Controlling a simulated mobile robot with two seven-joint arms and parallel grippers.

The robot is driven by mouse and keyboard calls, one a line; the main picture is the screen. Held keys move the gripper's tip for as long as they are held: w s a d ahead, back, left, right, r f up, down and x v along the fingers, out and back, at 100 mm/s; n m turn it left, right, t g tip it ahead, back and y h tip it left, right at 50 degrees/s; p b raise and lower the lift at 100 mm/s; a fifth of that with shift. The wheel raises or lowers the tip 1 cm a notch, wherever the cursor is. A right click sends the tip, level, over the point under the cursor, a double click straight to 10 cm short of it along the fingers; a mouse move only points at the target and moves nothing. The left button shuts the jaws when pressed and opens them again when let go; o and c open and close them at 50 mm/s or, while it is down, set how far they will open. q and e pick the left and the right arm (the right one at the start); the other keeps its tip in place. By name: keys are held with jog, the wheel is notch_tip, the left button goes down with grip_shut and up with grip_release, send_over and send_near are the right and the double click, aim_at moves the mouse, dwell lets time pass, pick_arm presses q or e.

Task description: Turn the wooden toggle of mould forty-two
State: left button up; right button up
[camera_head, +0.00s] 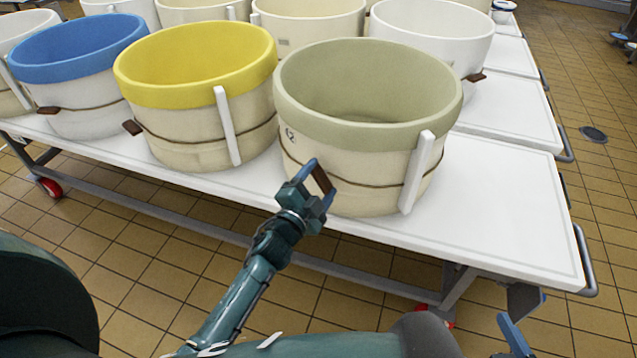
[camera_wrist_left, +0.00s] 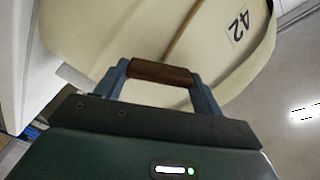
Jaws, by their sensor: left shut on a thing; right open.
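Mould forty-two (camera_head: 335,185) is a cream tub with an olive-green rim, standing near the table's front edge; its label "42" shows in the left wrist view (camera_wrist_left: 238,25). A brown cord runs around its wall. My left gripper (camera_head: 317,178) is shut on the brown wooden toggle (camera_head: 323,180) at the mould's front. In the left wrist view the toggle (camera_wrist_left: 160,72) lies crosswise between both fingers, against the mould's wall. My right gripper (camera_head: 513,335) is open and only partly in view at the lower right, away from the mould.
A yellow-rimmed mould (camera_head: 190,145) stands close to the left, with a blue-rimmed mould (camera_head: 85,115) beyond it. More pale moulds stand behind. The white table (camera_head: 510,215) is bare to the right of mould forty-two. Tiled floor lies in front.

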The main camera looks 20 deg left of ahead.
pick_arm(q)
jog(key=m, duration=0.2)
jog(key=m+b, duration=0.1)
jog(key=m, duration=0.2)
jog(key=shift+f+m, duration=0.2)
jog(key=shift+m, duration=0.6)
jog(key=o, duration=1)
jog(key=s, duration=0.4)
jog(key=s+a, duration=0.1)
jog(key=s, duration=0.3)
jog(key=s+a, duration=0.1)
jog(key=s, duration=0.4)
jog(key=shift+a+r, duration=0.1)
jog(key=shift+a, duration=0.05)
